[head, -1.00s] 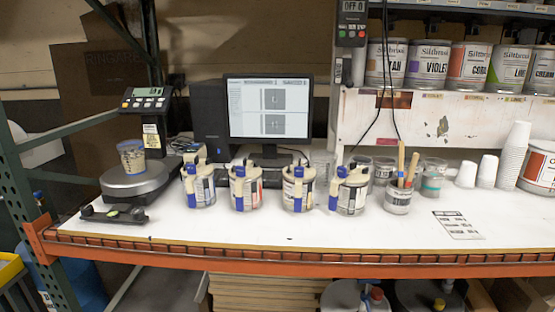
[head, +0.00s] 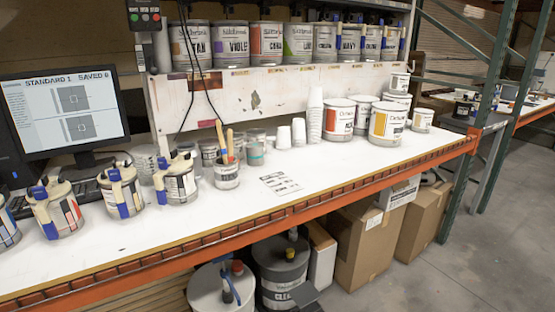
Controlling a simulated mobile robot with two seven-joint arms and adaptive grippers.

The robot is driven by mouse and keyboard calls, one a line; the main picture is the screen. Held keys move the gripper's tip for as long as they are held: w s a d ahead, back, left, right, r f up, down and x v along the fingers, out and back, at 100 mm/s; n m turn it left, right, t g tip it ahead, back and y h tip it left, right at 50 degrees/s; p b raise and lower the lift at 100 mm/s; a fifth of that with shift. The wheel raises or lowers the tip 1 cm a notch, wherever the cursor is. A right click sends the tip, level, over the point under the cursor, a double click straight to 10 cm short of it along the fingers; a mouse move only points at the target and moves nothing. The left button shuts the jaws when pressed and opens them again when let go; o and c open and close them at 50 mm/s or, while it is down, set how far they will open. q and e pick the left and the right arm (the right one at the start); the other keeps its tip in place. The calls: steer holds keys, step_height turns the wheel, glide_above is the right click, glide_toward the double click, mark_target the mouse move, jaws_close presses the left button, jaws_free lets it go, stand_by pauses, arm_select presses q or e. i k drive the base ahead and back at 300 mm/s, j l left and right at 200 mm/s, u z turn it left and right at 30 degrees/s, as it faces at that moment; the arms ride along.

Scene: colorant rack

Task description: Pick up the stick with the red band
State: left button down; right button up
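Wooden sticks (head: 221,142) stand upright, leaning slightly, in a small labelled cup (head: 227,178) on the white bench top, right of the row of paint cans. A small patch of red shows by the sticks at the cup's rim, but it is too small to tell whether it is a band or on which stick. The lower ends of the sticks are hidden in the cup. Neither of my grippers is in view.
White cups (head: 315,115) and larger cans (head: 388,123) stand farther right. An orange beam (head: 340,200) edges the bench.

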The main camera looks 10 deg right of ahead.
mark_target(230, 131)
steer(key=u, duration=1.75)
steer(key=z, duration=1.75)
steer(key=i+l, duration=0.1)
steer(key=l, duration=0.3)
steer(key=i+l+u, duration=0.15)
steer(key=l, duration=0.25)
steer(key=i+l, duration=0.1)
steer(key=l, duration=0.3)
steer(key=i+l+u, duration=0.1)
steer(key=l, duration=0.3)
